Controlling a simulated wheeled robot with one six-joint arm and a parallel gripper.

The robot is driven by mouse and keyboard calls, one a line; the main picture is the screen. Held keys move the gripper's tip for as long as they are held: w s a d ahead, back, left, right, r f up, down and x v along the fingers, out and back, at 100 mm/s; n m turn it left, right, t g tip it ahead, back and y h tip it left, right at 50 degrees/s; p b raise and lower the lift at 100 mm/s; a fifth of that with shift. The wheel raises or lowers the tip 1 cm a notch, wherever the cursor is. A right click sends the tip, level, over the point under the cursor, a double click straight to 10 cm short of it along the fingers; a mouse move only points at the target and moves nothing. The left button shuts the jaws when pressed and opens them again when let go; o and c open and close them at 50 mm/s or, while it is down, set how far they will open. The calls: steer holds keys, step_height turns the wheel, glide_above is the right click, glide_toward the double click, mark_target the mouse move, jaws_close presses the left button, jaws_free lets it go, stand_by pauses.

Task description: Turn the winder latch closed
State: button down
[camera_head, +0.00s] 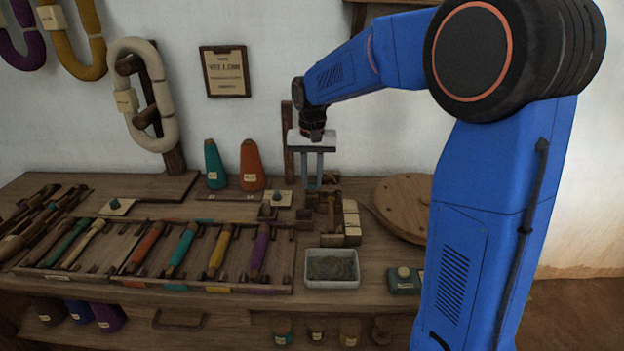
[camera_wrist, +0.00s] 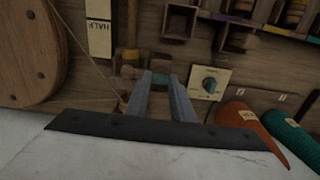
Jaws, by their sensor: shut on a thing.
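My gripper (camera_head: 313,186) points down over the back of the bench, at the small wooden winder (camera_head: 322,206). In the wrist view my gripper (camera_wrist: 161,76) has its two grey fingers a small gap apart, shut on a small wooden piece at the winder, which I take to be the winder latch. The piece is mostly hidden by the fingers, so its angle cannot be told.
A pale plate with a teal knob (camera_head: 277,198) and the orange cone (camera_head: 252,165) stand left of my gripper. Pale labelled blocks (camera_head: 351,221) and a round wooden disc (camera_head: 405,205) lie right. A white tray (camera_head: 332,282) sits in front.

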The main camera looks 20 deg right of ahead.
stand_by(0.4)
steer(key=c, duration=1.5)
jaws_free()
steer(key=shift+r, duration=0.1)
step_height(320, 180, up, 17)
steer(key=shift+r, duration=0.15)
